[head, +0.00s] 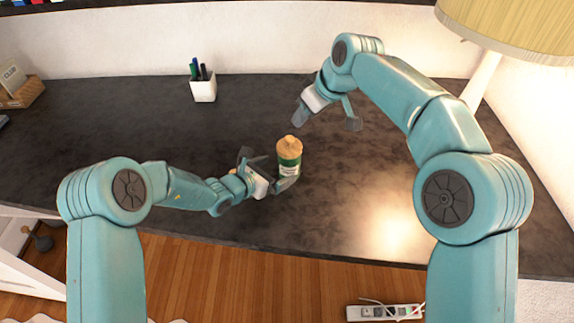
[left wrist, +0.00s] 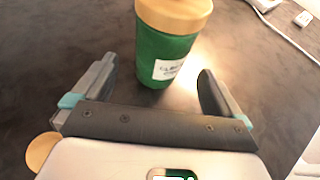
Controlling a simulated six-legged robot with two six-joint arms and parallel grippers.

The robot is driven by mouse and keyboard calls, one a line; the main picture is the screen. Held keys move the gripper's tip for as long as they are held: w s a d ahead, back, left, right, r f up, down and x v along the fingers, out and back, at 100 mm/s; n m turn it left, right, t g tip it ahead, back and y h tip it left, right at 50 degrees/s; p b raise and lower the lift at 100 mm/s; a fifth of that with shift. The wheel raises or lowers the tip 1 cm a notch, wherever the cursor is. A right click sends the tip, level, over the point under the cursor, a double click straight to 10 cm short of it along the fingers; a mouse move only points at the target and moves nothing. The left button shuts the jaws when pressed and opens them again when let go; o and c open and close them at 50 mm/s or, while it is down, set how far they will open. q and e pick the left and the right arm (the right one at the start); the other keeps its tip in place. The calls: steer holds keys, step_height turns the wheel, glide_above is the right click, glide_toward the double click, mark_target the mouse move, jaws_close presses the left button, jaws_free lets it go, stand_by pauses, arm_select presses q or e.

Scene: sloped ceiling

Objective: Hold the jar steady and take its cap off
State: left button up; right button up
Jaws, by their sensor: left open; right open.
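The green jar (head: 289,165) with a white label stands upright on the dark tabletop, with its tan wooden cap (head: 289,145) on. In the left wrist view the jar (left wrist: 160,60) stands just ahead of the fingertips, with the cap (left wrist: 172,12) cut off by the top edge. My left gripper (head: 271,170) is open, low beside the jar's left side; its fingers (left wrist: 155,88) point toward the jar, which is not gripped. My right gripper (head: 326,120) is open and empty, pointing down, above and to the right of the cap.
The dark tabletop (head: 130,125) is mostly clear around the jar. A white pen cup (head: 204,89) stands at the back, and a lamp (head: 510,28) at the back right. A box (head: 22,92) sits at far left. A power strip (head: 385,312) lies below the front edge.

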mark_target(281, 168)
arm_select(q)
steer(key=x, duration=0.5)
steer(key=shift+w+d+f, duration=0.2)
steer(key=shift+w, duration=0.05)
steer(key=shift+w+d, duration=0.25)
steer(key=shift+f, duration=0.1)
steer(key=shift+c, duration=0.3)
